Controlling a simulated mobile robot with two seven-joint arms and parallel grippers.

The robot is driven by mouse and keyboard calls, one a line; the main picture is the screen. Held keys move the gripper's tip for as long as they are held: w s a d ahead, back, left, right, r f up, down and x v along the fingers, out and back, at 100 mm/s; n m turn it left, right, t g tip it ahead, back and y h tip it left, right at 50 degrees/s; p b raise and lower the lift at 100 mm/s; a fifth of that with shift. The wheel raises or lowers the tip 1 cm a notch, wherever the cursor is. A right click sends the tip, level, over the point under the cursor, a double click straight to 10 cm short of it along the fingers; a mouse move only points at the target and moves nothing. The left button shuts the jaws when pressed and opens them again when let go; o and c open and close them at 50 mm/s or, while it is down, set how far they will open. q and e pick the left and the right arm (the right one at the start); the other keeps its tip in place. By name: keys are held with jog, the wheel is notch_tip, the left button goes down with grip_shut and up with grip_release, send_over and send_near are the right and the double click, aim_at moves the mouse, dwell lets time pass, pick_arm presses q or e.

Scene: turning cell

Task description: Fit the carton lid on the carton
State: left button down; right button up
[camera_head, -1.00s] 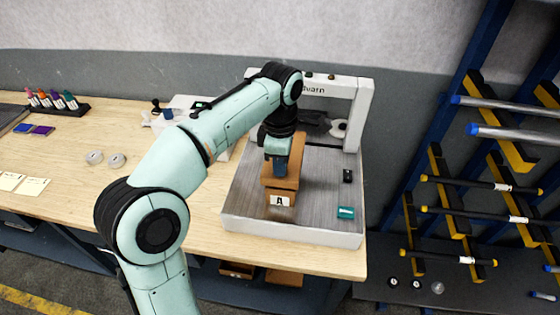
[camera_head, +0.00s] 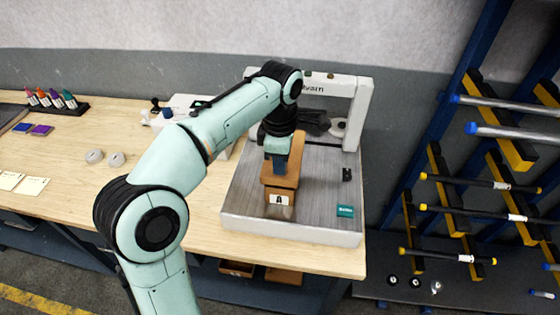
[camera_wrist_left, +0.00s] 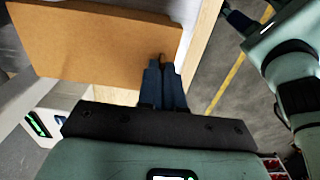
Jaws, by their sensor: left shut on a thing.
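The carton (camera_head: 279,198) is a brown box with a white label marked A on its near face. It stands on the grey bed of the white machine. The brown carton lid (camera_head: 283,181) is over the carton's top; whether it is fully seated cannot be told. My left gripper (camera_head: 277,161) comes down from above, shut on the lid. In the left wrist view, the lid (camera_wrist_left: 95,40) is a large flat brown panel at the fingertips of my left gripper (camera_wrist_left: 161,65). My gripper and wrist hide part of the lid. My right gripper is not in view.
The white machine frame (camera_head: 358,115) arches behind the carton. A teal block (camera_head: 345,211) and a small black part (camera_head: 347,174) lie on the bed to the right. Two grey discs (camera_head: 105,159) and a marker rack (camera_head: 58,106) are on the wooden bench, left. A rod rack stands right.

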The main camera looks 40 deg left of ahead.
pick_arm(q)
jog(key=shift+f, duration=0.55)
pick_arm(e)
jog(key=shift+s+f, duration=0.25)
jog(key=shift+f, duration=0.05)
pick_arm(q)
jog(key=shift+f, duration=0.2)
dwell(0.5)
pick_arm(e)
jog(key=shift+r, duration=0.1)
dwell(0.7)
pick_arm(q)
jog(key=shift+f+b, duration=0.7)
jog(key=shift+f, duration=0.5)
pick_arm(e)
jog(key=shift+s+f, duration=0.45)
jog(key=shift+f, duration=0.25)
pick_arm(q)
jog(key=shift+f, duration=0.1)
dwell(0.9)
jog(key=c, duration=0.7)
grip_release()
jog(key=shift+c, duration=0.2)
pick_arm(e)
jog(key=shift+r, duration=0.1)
